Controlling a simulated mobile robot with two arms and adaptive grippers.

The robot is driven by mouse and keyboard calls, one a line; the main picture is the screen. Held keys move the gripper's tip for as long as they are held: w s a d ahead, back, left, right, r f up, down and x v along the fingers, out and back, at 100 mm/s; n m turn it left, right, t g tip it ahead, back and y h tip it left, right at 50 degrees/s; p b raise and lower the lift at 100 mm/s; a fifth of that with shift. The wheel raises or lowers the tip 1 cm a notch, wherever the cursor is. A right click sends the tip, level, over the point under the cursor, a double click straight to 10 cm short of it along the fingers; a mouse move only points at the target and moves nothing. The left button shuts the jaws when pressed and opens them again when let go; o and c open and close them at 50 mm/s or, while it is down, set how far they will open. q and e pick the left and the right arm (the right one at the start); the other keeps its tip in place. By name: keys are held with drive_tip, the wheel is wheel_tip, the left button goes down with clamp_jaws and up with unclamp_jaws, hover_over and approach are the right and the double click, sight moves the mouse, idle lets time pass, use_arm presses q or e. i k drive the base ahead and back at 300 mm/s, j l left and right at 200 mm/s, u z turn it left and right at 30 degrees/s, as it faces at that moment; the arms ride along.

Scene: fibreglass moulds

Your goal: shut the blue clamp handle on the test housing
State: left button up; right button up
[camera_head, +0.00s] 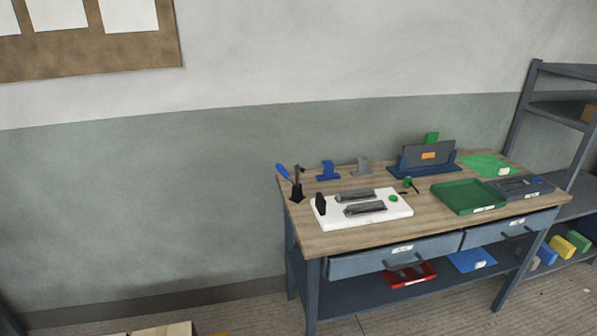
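A blue handle (283,171) sticks up at a tilt, leaning to the left, from a small dark clamp-like fixture (297,193) at the left end of the workbench. It looks raised rather than laid flat. A white board (385,215) lies to its right, with two grey ribbed metal-looking pieces (365,209) and a black upright block (320,203) on it. I cannot tell which part is the test housing. Neither of my grippers is in view.
The wooden bench top (345,240) is bare along its front left. A green tray (468,197), a dark tray (520,187) and a blue stand with a dark panel (425,160) occupy the right and back. Blue brackets (327,171) stand behind the board. A shelf rack (560,110) stands right.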

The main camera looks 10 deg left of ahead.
sight(279, 166)
drive_tip(key=i+l, duration=0.25)
drive_tip(key=i, duration=0.2)
drive_tip(key=i+l+u, duration=0.1)
drive_tip(key=i+l, duration=0.15)
drive_tip(key=i, duration=0.25)
